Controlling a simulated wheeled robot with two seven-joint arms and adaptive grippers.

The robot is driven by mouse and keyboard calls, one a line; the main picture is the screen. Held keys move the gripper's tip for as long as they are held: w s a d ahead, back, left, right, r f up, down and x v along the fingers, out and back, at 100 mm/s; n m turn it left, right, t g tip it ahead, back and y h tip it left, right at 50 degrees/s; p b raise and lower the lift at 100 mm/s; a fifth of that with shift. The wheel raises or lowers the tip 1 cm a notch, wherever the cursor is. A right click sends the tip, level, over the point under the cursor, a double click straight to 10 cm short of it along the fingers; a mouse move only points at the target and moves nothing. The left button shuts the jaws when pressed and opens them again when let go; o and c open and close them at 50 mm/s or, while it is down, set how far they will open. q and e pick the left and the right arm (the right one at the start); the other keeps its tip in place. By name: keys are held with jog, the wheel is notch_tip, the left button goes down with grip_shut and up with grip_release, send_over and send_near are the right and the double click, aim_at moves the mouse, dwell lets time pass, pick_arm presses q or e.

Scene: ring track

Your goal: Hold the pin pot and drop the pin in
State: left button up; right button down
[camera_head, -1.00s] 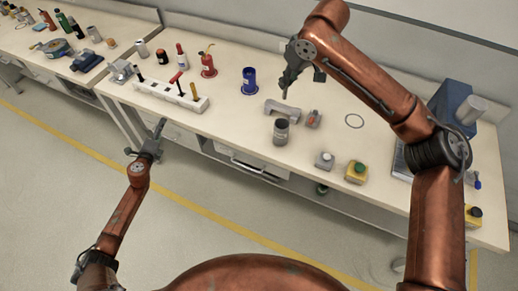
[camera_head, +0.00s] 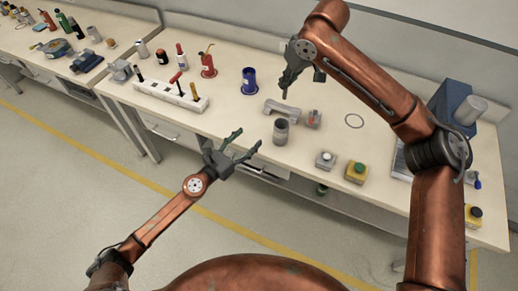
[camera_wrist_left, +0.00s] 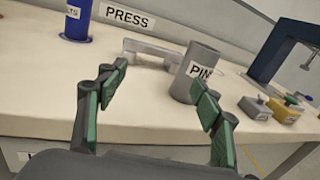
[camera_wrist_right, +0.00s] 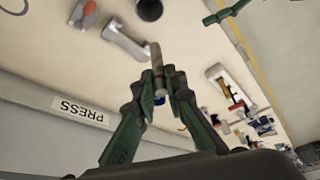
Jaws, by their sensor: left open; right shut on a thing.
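The pin pot (camera_head: 281,134) is a grey cylinder standing upright on the bench, open at the top. It is marked PIN in the left wrist view (camera_wrist_left: 197,66), and its dark mouth shows at the top of the right wrist view (camera_wrist_right: 150,9). My left gripper (camera_head: 250,139) is open and empty, left of the pot and apart from it. In the left wrist view its right finger (camera_wrist_left: 207,106) overlaps the pot's lower part. My right gripper (camera_wrist_right: 157,78) is shut on the pin (camera_wrist_right: 157,62), a thin grey rod, held above the bench behind the pot.
A grey cradle (camera_head: 279,108) and a small grey block with an orange part (camera_head: 314,119) lie close to the pot. A blue pot (camera_head: 249,80), red pot (camera_head: 208,66) and white tool rack (camera_head: 165,91) stand left. Button boxes (camera_head: 356,172) and a blue press (camera_head: 450,103) are right.

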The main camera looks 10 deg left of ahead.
pick_arm(q)
jog(key=m+h, duration=0.1)
jog(key=m, duration=0.1)
send_near(276, 135)
jog(key=w, duration=0.1)
jog(key=shift+g, duration=0.3)
jog(key=x, duration=1.2)
jog(key=shift+s+d+r, duration=0.15)
jog(key=shift+d+r, duration=0.05)
jog(key=shift+d, duration=0.05)
jog(key=shift+c, duration=0.3)
jog(key=c, duration=1.2)
